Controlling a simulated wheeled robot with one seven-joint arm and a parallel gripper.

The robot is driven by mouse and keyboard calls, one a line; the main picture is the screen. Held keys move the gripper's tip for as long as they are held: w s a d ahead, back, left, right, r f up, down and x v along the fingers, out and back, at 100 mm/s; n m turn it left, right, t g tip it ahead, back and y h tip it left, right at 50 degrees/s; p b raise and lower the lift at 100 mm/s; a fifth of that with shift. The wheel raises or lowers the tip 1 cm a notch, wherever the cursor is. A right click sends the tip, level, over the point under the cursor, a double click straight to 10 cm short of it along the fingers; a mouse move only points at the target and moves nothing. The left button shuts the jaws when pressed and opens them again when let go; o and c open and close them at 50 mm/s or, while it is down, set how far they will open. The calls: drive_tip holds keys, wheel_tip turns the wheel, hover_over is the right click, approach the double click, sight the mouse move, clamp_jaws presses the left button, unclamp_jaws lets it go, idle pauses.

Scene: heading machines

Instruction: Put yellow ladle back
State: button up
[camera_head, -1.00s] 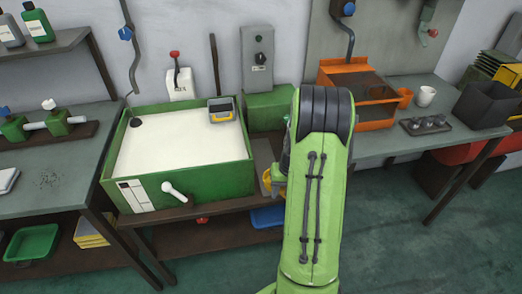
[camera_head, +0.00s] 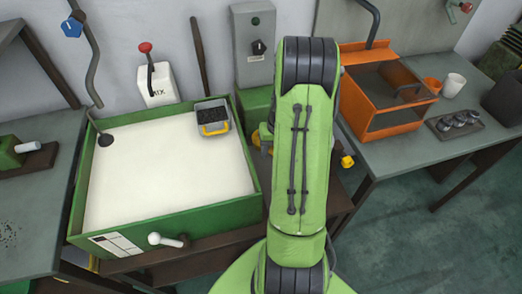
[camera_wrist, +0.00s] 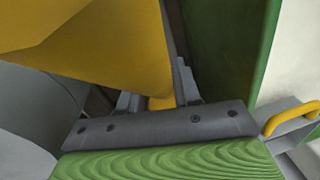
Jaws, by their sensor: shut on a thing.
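The yellow ladle (camera_wrist: 100,45) fills the upper left of the wrist view as a large angular yellow shape. My gripper (camera_wrist: 158,97) is shut on it, and the two grey fingers reach up to its narrow yellow part. In the head view my green arm hides the gripper and most of what it holds. Small yellow bits show on both sides of the arm, but I cannot tell which belong to the ladle. The arm is just right of the green-walled box with a white filling (camera_head: 248,165).
A grey container with a yellow handle (camera_head: 213,131) sits in the box's far right corner; its handle shows in the wrist view (camera_wrist: 290,117). A lever unit (camera_head: 155,82) and grey switch box (camera_head: 253,55) stand behind. An orange bin (camera_head: 385,128) is right on the grey table (camera_head: 455,75).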

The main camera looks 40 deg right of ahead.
wheel_tip(320, 180, down, 10)
drive_tip(key=shift+s+a+b, duration=0.1)
drive_tip(key=shift+s+b, duration=0.05)
drive_tip(key=shift+b, duration=1.05)
drive_tip(key=o, duration=0.9)
drive_tip(key=shift+o, duration=0.2)
drive_tip(key=shift+r, duration=0.15)
